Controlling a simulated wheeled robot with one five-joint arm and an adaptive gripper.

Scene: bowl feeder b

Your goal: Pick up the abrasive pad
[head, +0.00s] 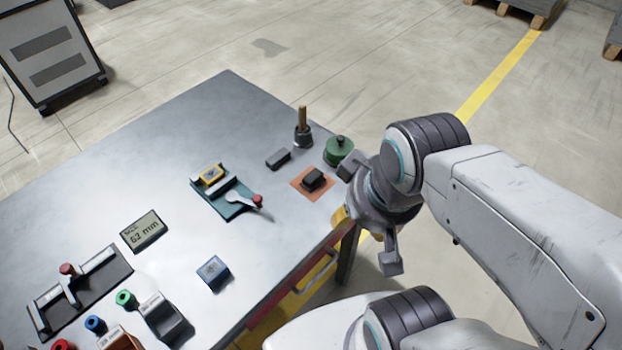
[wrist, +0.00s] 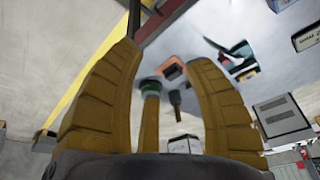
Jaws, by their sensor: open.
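A small dark block (head: 313,178), which looks like the abrasive pad, lies on a flat orange-brown square mat (head: 299,186) near the table's right edge. Another dark block (head: 278,158) lies just behind it to the left, so I cannot be sure which is the pad. My gripper (head: 370,216) is open and empty, to the right of the mat at the table's edge, apart from both blocks. In the blurred wrist view the orange mat (wrist: 171,69) shows between the spread yellow-brown fingers (wrist: 162,56).
A green lidded pot (head: 339,151) and a dark cup with a wooden handle (head: 303,128) stand close behind the mat. A teal fixture (head: 224,199), a blue block (head: 213,273) and a size display (head: 144,231) lie farther left. The table's far left part is clear.

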